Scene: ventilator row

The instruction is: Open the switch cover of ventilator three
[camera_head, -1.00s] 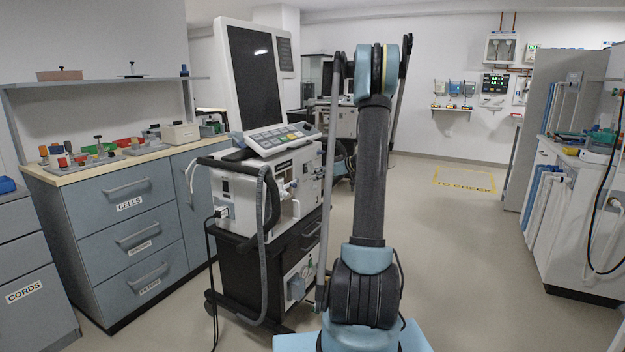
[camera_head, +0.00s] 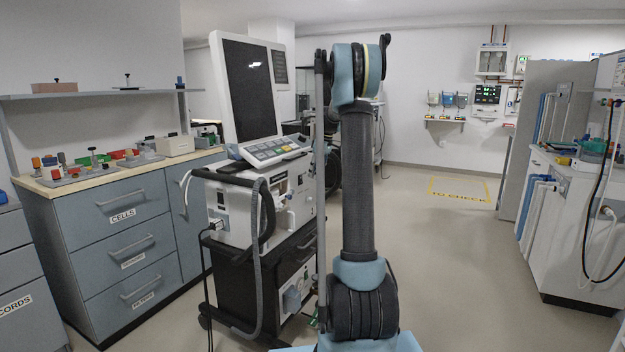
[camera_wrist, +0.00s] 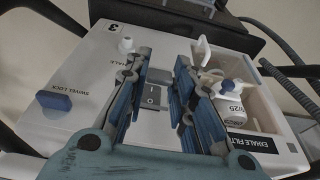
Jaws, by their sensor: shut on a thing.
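The top of a white ventilator marked 3 (camera_wrist: 85,75) fills the wrist view. A grey rocker switch (camera_wrist: 152,95) shows between the fingers of my gripper (camera_wrist: 163,60). The blue-padded fingers stand over the switch area, with a narrow gap between them. A pale grey piece (camera_wrist: 160,76) between the fingers looks like the switch cover, and the grip seems to be on it. The fingers hide its edges, so its angle is unclear. In the head view my gripper is hidden.
A blue swivel lock knob (camera_wrist: 54,101) lies left of the fingers. A white upright tab (camera_wrist: 203,50) and an exhale filter bay (camera_wrist: 262,110) are on the right.

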